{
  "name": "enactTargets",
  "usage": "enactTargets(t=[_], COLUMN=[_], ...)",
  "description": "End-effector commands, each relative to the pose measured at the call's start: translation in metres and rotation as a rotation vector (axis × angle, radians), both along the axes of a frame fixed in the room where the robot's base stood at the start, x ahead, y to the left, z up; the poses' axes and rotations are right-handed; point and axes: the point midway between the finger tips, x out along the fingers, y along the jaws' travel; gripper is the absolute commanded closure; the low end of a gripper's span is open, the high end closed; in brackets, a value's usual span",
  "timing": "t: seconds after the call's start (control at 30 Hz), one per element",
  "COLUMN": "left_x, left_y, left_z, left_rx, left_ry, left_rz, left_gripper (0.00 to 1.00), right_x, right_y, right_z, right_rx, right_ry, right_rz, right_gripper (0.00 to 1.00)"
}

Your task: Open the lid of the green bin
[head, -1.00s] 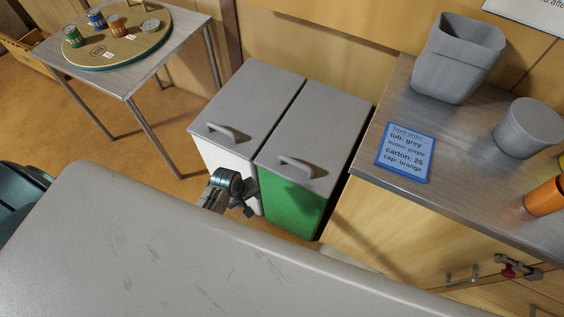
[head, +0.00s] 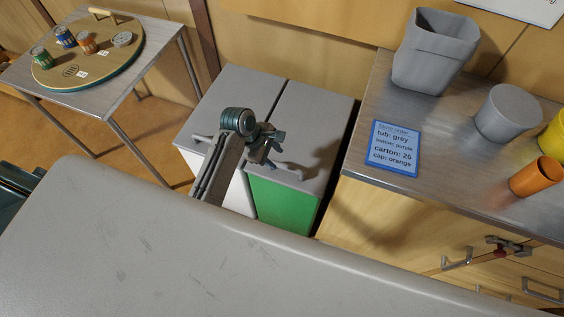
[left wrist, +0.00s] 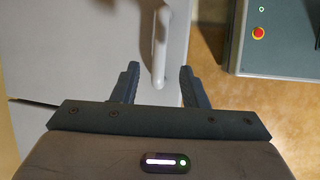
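The green bin (head: 281,203) stands beside the white bin, with its flat grey lid (head: 318,120) shut. The lid's grey bar handle (head: 290,171) is partly behind my left gripper (head: 276,148) in the head view. The left gripper is over the front part of the lid, open and empty. In the left wrist view, the handle (left wrist: 160,48) shows between the two spread fingers of my left gripper (left wrist: 160,72). I cannot tell whether the fingers reach down around it. My right gripper is not in view.
The white bin (head: 238,193) with its own grey lid is on the left. A counter (head: 355,145) with a grey tub (head: 434,55), a blue order card (head: 393,148) and cups borders the right. A table with a round board (head: 95,72) stands far left.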

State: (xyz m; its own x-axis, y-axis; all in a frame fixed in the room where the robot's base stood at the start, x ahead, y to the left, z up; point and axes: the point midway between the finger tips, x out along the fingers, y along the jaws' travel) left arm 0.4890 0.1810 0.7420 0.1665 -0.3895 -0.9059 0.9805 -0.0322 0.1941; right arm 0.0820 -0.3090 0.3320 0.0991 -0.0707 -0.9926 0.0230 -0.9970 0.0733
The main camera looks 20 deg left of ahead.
Motion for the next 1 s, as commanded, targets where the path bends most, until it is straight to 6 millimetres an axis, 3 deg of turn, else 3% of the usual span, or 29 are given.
enactTargets(t=[0.1, 0.33, 0.73, 0.93, 1.0], left_x=[0.004, 0.009, 0.010, 0.010, 0.010], left_y=[-0.010, -0.021, -0.024, -0.024, -0.024], left_z=[-0.021, -0.049, -0.056, -0.056, -0.056], left_rx=[-0.002, 0.000, 0.002, 0.002, 0.002], left_ry=[0.002, 0.001, -0.002, -0.002, -0.002], left_rz=[0.000, 0.000, -0.001, -0.001, -0.001], left_gripper=[0.60, 0.60, 0.60, 1.00, 1.00], right_x=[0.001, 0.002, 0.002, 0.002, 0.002], right_y=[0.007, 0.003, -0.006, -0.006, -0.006], right_z=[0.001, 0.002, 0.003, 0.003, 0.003], right_rx=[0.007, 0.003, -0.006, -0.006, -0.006], right_ry=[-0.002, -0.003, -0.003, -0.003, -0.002], right_rz=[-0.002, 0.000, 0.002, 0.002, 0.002], right_gripper=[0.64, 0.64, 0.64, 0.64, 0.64])
